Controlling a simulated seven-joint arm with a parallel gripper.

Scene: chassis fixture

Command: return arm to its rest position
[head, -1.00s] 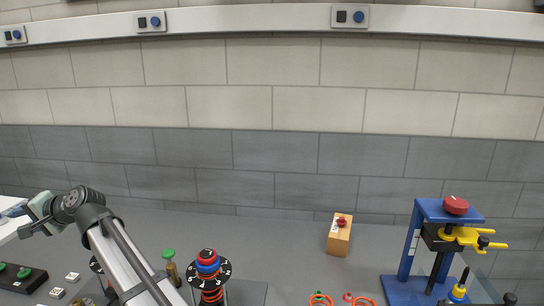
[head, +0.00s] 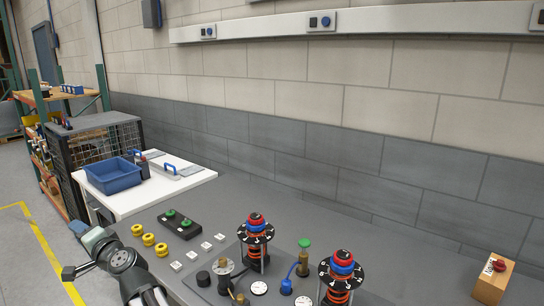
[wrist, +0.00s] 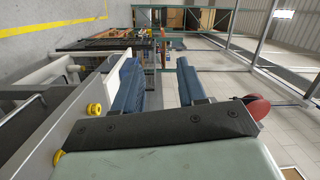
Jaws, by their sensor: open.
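My arm reaches up from the bottom edge at the lower left of the head view. My gripper (head: 78,227) points left, away from the bench fixtures. In the wrist view my gripper (wrist: 165,82) shows two blue fingers standing apart, with nothing between them. It holds nothing.
A white table with a blue bin (head: 113,175) stands beyond the gripper. On the grey bench are yellow round parts (head: 148,239), a black box with green buttons (head: 180,223), two dial-and-coil posts (head: 256,237) and a wooden block (head: 493,279). A mesh cage (head: 105,141) stands farther left.

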